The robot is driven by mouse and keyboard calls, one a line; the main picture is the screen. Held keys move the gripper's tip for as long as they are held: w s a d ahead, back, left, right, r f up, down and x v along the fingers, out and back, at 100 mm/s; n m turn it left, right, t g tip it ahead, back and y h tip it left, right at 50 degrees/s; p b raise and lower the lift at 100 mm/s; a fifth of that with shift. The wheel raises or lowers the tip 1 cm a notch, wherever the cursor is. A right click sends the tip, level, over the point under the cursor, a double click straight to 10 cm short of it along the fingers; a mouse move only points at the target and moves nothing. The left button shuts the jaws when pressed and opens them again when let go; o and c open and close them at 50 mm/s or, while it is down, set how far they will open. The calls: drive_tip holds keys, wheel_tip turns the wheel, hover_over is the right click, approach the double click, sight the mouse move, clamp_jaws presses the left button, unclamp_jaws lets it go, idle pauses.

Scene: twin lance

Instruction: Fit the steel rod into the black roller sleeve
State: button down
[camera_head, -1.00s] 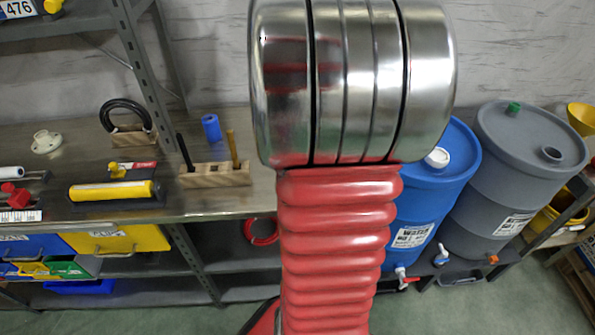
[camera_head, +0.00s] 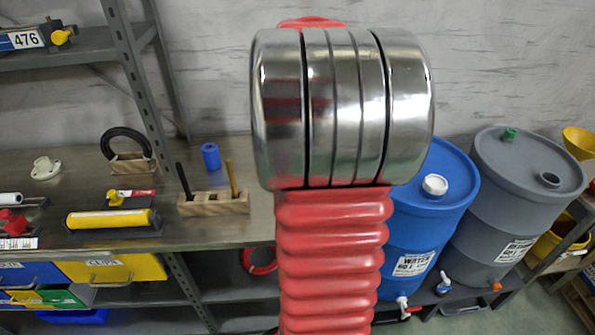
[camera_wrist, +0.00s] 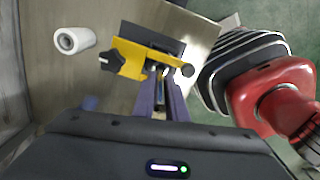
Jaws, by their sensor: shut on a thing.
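In the wrist view my gripper (camera_wrist: 158,72) is shut, its two fingertips close together. A small bright metal bit shows between the tips and looks like the steel rod; most of it is hidden. The tips are in front of a yellow fixture (camera_wrist: 130,60) with black knobs. A dark piece (camera_wrist: 153,36) shows behind the yellow part; I cannot tell whether it is the black roller sleeve. In the head view my arm hides the gripper and this part of the bench.
A white hollow cylinder (camera_wrist: 75,40) is left of the fixture. On the bench (camera_head: 95,172) are a blue cylinder (camera_head: 211,156), a wooden block (camera_head: 213,204) with a black and a gold rod, and a yellow roller (camera_head: 108,219). Blue (camera_head: 440,205) and grey (camera_head: 525,185) barrels stand right.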

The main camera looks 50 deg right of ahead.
drive_tip(key=shift+f, duration=1.9)
drive_tip(key=c, duration=2)
unclamp_jaws()
drive_tip(key=shift+f, duration=0.1)
drive_tip(key=shift+c, duration=0.2)
wheel_tip(320, 180, up, 12)
drive_tip(key=shift+r, duration=0.1)
